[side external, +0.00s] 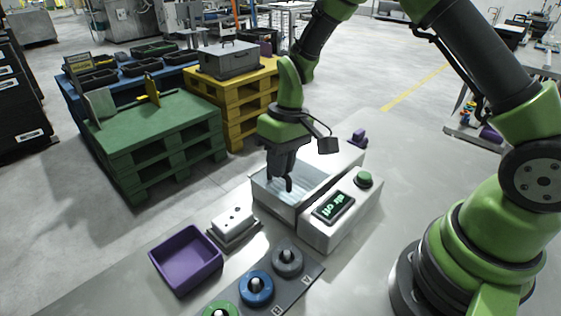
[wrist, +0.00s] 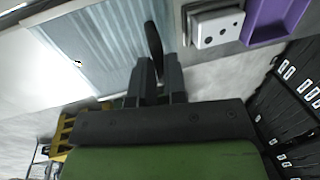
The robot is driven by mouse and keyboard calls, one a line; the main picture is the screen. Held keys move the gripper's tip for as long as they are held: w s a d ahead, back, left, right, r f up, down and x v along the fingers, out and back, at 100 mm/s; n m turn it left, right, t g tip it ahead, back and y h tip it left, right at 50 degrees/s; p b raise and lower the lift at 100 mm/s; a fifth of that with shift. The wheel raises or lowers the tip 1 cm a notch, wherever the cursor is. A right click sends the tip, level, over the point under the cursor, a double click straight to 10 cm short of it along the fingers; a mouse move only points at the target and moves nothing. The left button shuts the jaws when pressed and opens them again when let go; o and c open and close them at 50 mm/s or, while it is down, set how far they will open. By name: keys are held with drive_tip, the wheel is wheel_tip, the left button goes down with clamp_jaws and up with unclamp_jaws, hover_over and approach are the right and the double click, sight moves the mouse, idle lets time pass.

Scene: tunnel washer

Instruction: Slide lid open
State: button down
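The washer (side external: 314,227) is a white box with a basin on its left side. A pale, see-through lid (wrist: 100,45) lies over the basin and also shows in the side view (side external: 291,192). A dark upright handle (wrist: 153,42) stands at the lid's edge in the wrist view. My gripper (wrist: 155,72) is low over the basin, with its two fingers on either side of the handle. The gap between fingers and handle is too small to tell whether they press on it. My gripper (side external: 279,183) also shows pointing down in the side view.
A green button (side external: 364,180) and a small display (side external: 334,207) sit on the washer. A white block with holes (side external: 233,226), a purple tray (side external: 186,259) and several round knobs (side external: 257,288) are at the front left. Green (side external: 155,140) and yellow (side external: 240,95) pallets stand behind.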

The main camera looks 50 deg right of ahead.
drive_tip(key=d, duration=1.3)
drive_tip(key=shift+d, duration=0.1)
drive_tip(key=c, duration=1.2)
unclamp_jaws()
drive_tip(key=shift+o, duration=0.2)
drive_tip(key=shift+r, duration=0.1)
wheel_tip(320, 180, up, 10)
drive_tip(key=d, duration=0.1)
drive_tip(key=shift+d, duration=0.4)
